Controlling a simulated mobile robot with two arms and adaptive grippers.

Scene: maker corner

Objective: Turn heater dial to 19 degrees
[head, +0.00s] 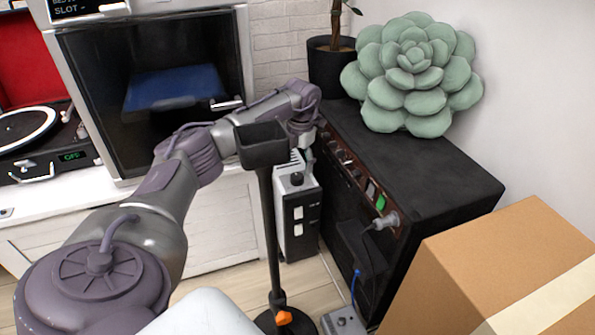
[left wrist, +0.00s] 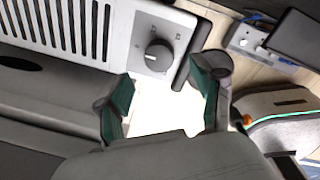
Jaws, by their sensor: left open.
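The heater (head: 298,225) is a slim white and dark unit on the floor between the white cabinet and the black amplifier. Its black round dial (head: 297,179) is on top. The left wrist view shows the dial (left wrist: 158,55) on a light panel beside the slotted grille of the heater (left wrist: 60,22), with small marks too blurred to read. My left gripper (head: 301,156) is above the heater, partly hidden behind a black stand. In the left wrist view the green-padded fingers of my left gripper (left wrist: 162,92) are apart, with nothing between them. The dial lies beyond the fingertips, untouched. My right gripper is not in view.
A black stand (head: 268,210) rises close in front of the heater. The black amplifier (head: 430,165) stands at right, bearing a succulent (head: 415,75) and a potted plant (head: 331,68). A cardboard box (head: 450,265) is at front right. A pedal (head: 343,322) lies on the floor.

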